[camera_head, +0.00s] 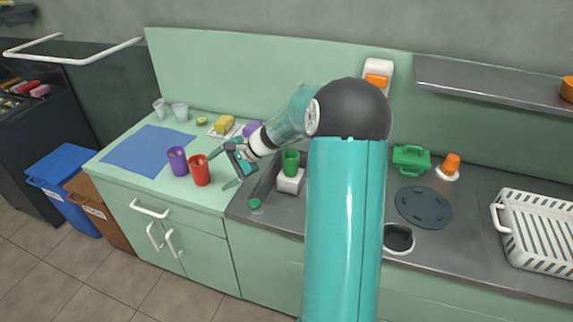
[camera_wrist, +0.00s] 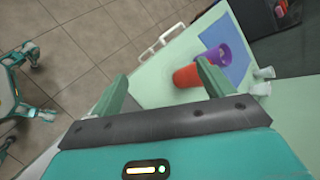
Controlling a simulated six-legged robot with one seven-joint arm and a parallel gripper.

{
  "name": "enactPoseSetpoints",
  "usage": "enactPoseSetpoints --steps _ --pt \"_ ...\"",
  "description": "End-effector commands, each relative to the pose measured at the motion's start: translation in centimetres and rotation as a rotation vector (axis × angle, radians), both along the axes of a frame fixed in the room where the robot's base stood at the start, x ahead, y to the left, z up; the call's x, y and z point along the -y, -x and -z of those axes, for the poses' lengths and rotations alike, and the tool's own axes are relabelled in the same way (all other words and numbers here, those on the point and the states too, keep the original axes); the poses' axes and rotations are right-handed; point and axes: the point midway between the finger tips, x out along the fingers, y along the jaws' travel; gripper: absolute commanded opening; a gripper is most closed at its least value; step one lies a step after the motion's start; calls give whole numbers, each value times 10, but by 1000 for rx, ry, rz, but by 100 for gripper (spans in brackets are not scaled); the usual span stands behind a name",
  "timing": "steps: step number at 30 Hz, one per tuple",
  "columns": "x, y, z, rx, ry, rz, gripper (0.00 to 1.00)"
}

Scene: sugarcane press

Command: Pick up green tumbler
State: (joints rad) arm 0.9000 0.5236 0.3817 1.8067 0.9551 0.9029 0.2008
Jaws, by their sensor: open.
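The green tumbler (camera_head: 291,162) stands upright on a small white block in the middle of the counter, just left of my arm's upright link. My gripper (camera_head: 225,168) is open and empty over the counter, to the left of the green tumbler and near the red cup. In the wrist view my gripper's two fingers (camera_wrist: 160,88) are spread apart with nothing between them up close. The green tumbler does not show in the wrist view.
A red cup (camera_head: 200,170) and a purple cup (camera_head: 178,160) stand left of my gripper, beside a blue mat (camera_head: 140,148). A metal trough (camera_head: 262,186) lies between them and the green tumbler. A green box (camera_head: 411,159) and white rack (camera_head: 540,232) stand right.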

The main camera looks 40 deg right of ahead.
Motion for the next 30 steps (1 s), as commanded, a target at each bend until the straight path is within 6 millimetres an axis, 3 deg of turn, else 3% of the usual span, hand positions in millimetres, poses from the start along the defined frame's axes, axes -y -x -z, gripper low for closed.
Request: enactPoseSetpoints --steps 1,7,12,15,24,30 --pt "27 -6 15 3 -77 78 80" --pt "122 -21 58 51 -374 369 80" --pt "198 -13 89 108 -585 582 80" --pt "231 -5 104 138 -673 672 80" --pt "295 20 134 204 -844 847 80" --pt "314 35 160 209 -944 904 80"
